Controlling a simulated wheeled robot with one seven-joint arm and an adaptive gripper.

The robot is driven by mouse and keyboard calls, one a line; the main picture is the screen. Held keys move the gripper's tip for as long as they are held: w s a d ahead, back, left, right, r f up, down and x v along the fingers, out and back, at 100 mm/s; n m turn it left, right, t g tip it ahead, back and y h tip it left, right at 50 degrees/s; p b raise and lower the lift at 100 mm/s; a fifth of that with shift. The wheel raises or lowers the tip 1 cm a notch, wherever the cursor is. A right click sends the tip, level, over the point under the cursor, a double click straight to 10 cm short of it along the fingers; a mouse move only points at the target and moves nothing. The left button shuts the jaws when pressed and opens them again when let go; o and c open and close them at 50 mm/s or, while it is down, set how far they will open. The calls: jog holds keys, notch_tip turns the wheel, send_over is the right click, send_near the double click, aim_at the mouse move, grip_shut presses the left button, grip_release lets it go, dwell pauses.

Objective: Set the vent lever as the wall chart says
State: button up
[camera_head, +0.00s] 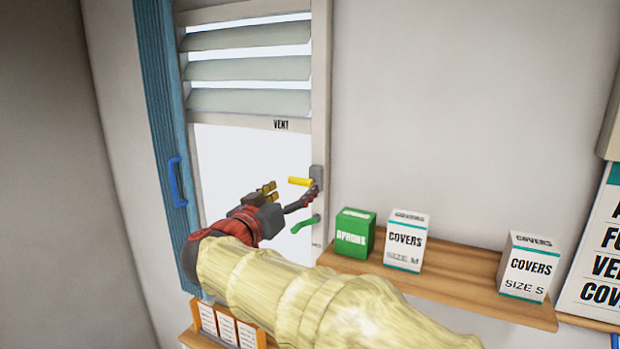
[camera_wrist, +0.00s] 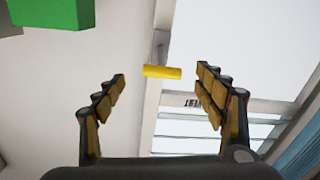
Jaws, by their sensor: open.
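The vent lever has a yellow handle (camera_head: 300,181) on a grey mount (camera_head: 317,173) at the right side of the window frame, below the VENT label (camera_head: 281,125). The yellow handle points left. My gripper (camera_head: 285,196) is open, just left of and below the handle. In the wrist view the yellow handle (camera_wrist: 162,72) lies ahead, between the two spread fingers of my gripper (camera_wrist: 160,78), and neither finger appears to touch it. The slats (camera_head: 250,68) above look tilted with bright gaps between them. The wall chart (camera_head: 597,245) is cut off at the right edge, only partly readable.
A wooden shelf (camera_head: 450,277) to the right holds a green aprons box (camera_head: 355,234) and two covers boxes (camera_head: 406,241) (camera_head: 527,267). A blue panel with a handle (camera_head: 176,183) stands left. A card rack (camera_head: 226,325) is below.

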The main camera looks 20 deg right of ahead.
aim_at(300, 184)
jog(key=shift+w+d+r+p, duration=0.2)
jog(key=shift+w+d+p, duration=0.2)
jog(key=shift+w+d, duration=0.15)
jog(key=p+x, duration=0.1)
jog(key=x, duration=0.4)
jog(key=shift+w+f+p, duration=0.1)
jog(key=shift+w+p, duration=0.05)
jog(key=shift+p, duration=0.15)
jog(key=shift+d, duration=0.1)
jog(key=shift+c, duration=0.3)
jog(key=c, duration=1.5)
jog(key=shift+c, duration=0.3)
